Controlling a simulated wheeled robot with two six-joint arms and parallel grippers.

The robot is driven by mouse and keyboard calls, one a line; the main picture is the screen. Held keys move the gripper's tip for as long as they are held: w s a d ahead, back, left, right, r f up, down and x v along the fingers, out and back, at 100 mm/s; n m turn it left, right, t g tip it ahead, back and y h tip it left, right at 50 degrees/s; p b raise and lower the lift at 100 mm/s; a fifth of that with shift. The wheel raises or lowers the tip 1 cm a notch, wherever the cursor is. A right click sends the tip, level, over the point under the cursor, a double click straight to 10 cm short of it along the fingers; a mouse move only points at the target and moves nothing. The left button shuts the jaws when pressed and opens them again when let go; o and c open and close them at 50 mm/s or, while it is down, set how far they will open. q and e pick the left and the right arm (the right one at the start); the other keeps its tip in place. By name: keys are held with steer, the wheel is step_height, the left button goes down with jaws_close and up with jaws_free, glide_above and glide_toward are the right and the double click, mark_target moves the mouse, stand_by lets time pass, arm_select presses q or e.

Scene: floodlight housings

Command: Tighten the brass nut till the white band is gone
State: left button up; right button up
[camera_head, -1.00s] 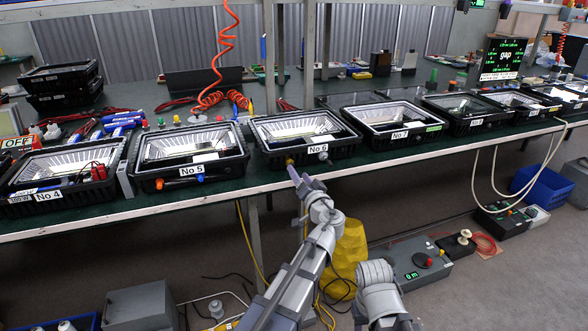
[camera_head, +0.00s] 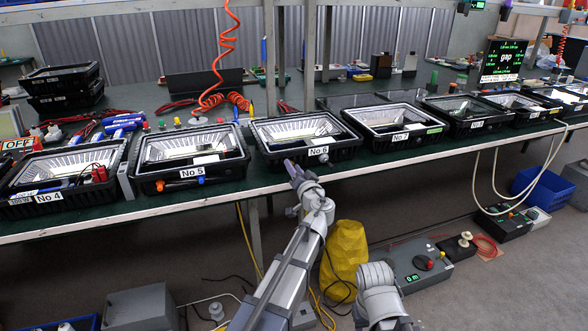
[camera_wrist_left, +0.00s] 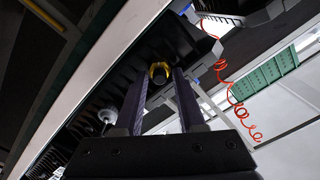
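The brass nut (camera_wrist_left: 159,70) shows in the left wrist view as a yellow ring on the dark front wall of a floodlight housing. In the head view this is the housing labelled No 6 (camera_head: 265,145), and my gripper covers the nut. My left gripper (camera_head: 288,164) points up at the housing's lower front edge. In the wrist view its two fingers (camera_wrist_left: 162,72) are apart, with the nut between their tips; I cannot tell whether they touch it. No white band can be made out. Of my right arm only a grey link shows; its gripper is out of view.
A pale round fitting (camera_wrist_left: 107,116) sits on the same wall, beside the nut. Housings No 5 (camera_head: 150,177) and No 7 (camera_head: 375,144) stand on either side. The bench's white front edge (camera_head: 225,192) runs just below. A yellow bag (camera_head: 345,250) stands on the floor beneath.

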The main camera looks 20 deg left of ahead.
arm_select(q)
jaws_close()
steer(key=shift+m, duration=0.3)
steer(key=m, duration=1.6)
steer(key=shift+f+b, duration=0.35)
steer(key=shift+s+a+f+m, duration=0.1)
steer(key=shift+m, duration=2.7)
steer(key=shift+s+f+m, duration=0.1)
steer(key=shift+m, duration=2.7)
